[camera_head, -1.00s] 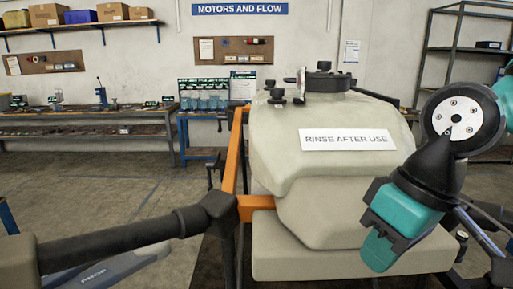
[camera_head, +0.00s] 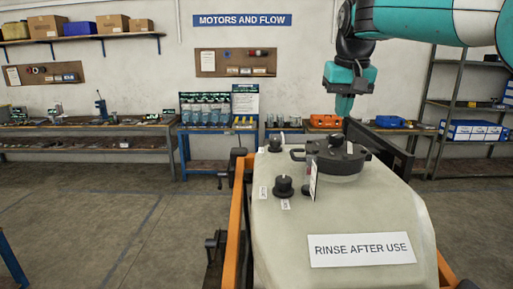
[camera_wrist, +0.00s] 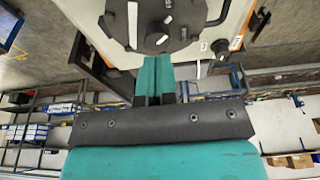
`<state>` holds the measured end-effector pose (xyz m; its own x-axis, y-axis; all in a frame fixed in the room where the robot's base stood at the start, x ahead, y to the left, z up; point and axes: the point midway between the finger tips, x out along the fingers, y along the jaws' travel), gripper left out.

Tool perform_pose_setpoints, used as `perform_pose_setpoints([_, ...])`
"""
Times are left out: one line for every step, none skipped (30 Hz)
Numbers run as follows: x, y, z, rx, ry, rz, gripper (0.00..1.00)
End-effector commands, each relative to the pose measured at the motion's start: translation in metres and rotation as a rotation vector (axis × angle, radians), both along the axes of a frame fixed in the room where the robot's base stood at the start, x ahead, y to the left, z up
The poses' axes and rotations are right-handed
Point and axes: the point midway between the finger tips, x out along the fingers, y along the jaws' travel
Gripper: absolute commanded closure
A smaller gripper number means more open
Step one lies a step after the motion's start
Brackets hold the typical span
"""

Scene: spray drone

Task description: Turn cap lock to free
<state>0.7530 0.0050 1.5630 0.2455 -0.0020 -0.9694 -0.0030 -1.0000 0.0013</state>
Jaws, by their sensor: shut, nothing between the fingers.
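The cream tank (camera_head: 330,215) carries a large round black cap (camera_head: 337,155) on its top, with small raised parts and a thin white tag (camera_head: 314,180) standing at its front left. Two black knobs sit left of the cap, a front knob (camera_head: 283,187) and a rear knob (camera_head: 276,143). The cap lock cannot be told apart for certain. My gripper (camera_head: 344,106) is shut and empty, pointing down above and behind the cap, apart from it. In the wrist view the teal fingers (camera_wrist: 154,78) lie together, with the cap (camera_wrist: 166,22) beyond their tips.
An orange frame (camera_head: 235,225) and dark bars surround the tank. Small white labels lie beside the front knob. Workbenches and a shelf rack (camera_head: 470,110) stand by the back wall. The floor (camera_head: 100,215) at left is clear.

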Motion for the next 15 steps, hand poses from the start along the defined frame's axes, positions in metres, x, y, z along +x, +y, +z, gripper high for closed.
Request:
perform_pose_setpoints([0.0,-0.002,-0.006,-0.001,0.002,-0.002,1.0])
perform_pose_setpoints([0.0,-0.002,-0.009,-0.001,0.002,-0.002,1.0])
perform_pose_setpoints([-0.001,-0.002,-0.014,0.0,0.002,-0.002,1.0])
perform_pose_setpoints([-0.001,-0.002,-0.018,0.0,0.002,-0.002,1.0])
perform_pose_setpoints([-0.001,-0.002,-0.026,0.0,0.001,-0.002,1.0])
perform_pose_setpoints([-0.001,-0.002,-0.033,0.0,0.0,-0.002,1.0])
perform_pose_setpoints([-0.001,-0.002,-0.037,0.0,0.0,-0.002,1.0])
perform_pose_setpoints([-0.001,-0.001,-0.041,0.0,0.0,-0.001,1.0])
perform_pose_setpoints([-0.001,-0.001,-0.046,0.001,-0.001,0.0,1.0])
perform_pose_setpoints([-0.001,-0.001,-0.049,0.001,-0.001,0.0,1.0])
perform_pose_setpoints([-0.001,-0.001,-0.052,0.001,-0.001,0.0,1.0])
perform_pose_setpoints([-0.001,-0.001,-0.056,0.001,-0.001,0.0,1.0])
perform_pose_setpoints([-0.001,0.0,-0.058,0.001,-0.001,0.001,1.0])
perform_pose_setpoints([-0.001,0.0,-0.06,0.001,-0.001,0.001,1.0])
perform_pose_setpoints([-0.001,0.0,-0.062,0.001,-0.001,0.001,1.0])
